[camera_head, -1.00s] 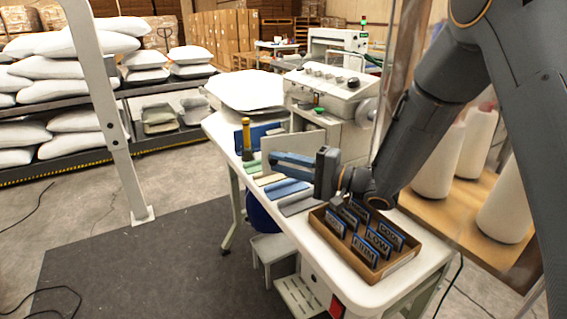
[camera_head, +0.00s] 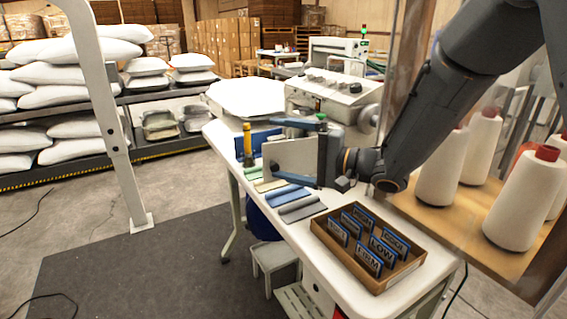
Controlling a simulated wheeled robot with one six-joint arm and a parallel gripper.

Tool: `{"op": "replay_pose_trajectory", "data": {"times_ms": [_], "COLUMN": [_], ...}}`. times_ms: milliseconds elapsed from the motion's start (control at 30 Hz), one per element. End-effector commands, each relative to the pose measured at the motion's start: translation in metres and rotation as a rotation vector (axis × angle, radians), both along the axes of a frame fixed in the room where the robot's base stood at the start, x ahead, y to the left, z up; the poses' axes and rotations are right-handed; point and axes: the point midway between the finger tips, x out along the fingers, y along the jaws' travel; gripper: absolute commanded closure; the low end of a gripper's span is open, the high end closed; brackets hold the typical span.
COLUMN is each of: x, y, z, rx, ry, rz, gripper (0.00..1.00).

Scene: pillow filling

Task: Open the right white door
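A pale, upright flat panel (camera_head: 288,160) stands on the white work table, and it may be the right white door. I see no handle or hinge on it, and my gripper covers part of it. My gripper (camera_head: 272,148) points left at the panel. Its two fingers are spread wide, one near the panel's top edge and one across its lower part. Nothing shows clasped between them, and I cannot tell whether they touch the panel.
A brown tray (camera_head: 317,232) of labelled cards sits at the table's front. Coloured strips (camera_head: 290,195) lie left of it. A machine (camera_head: 330,92) stands behind. White cones (camera_head: 527,190) stand on a wooden surface at right. A white post (camera_head: 105,125) rises at left.

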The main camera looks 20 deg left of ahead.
Motion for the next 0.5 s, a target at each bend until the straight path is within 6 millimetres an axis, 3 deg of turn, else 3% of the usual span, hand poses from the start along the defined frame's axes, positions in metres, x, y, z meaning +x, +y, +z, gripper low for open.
{"op": "replay_pose_trajectory", "data": {"times_ms": [33,200,467,500], "x": [0.006,0.005,0.005,0.003], "y": [0.003,0.003,0.000,-0.007], "z": [0.037,0.050,0.054,0.016], "rx": [0.048,0.048,0.050,-0.024], "ry": [-0.041,-0.039,-0.038,0.010], "rz": [0.001,0.002,0.001,-0.017], "gripper": [0.18,0.18,0.18,0.18]}}
